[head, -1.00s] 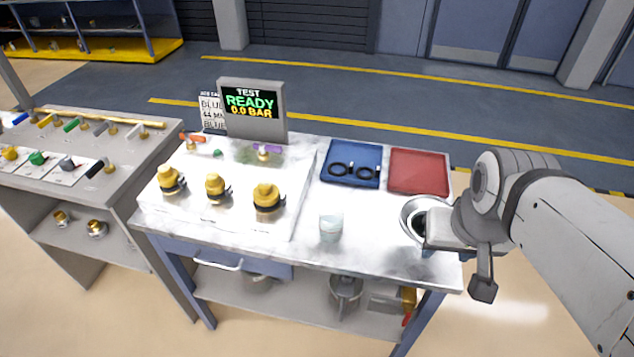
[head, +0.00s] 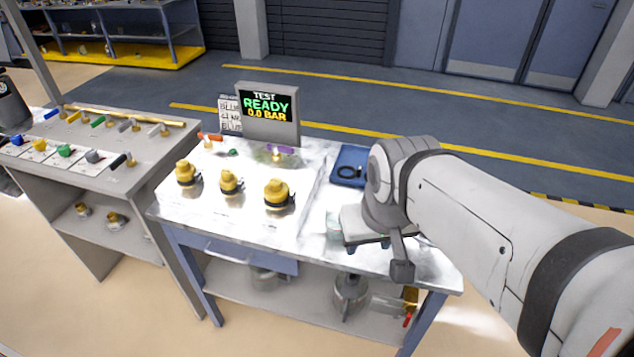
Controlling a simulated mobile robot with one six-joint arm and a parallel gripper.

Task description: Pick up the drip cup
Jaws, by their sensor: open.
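The drip cup (head: 333,229) is a small pale translucent cup on the white bench top, right of the panel with the yellow-capped fittings. My gripper (head: 366,246) is over the bench beside the cup and covers much of it from this view. The jaws are open. The fingertips show only as small dark blue tips, and I cannot tell whether the cup stands between them.
Several yellow-capped fittings (head: 277,194) stand on the panel to the left. A display (head: 268,112) reading "TEST READY 0.0 BAR" stands behind them. A blue tray (head: 347,158) lies behind my gripper, partly hidden. A second bench (head: 150,172) stands at the left.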

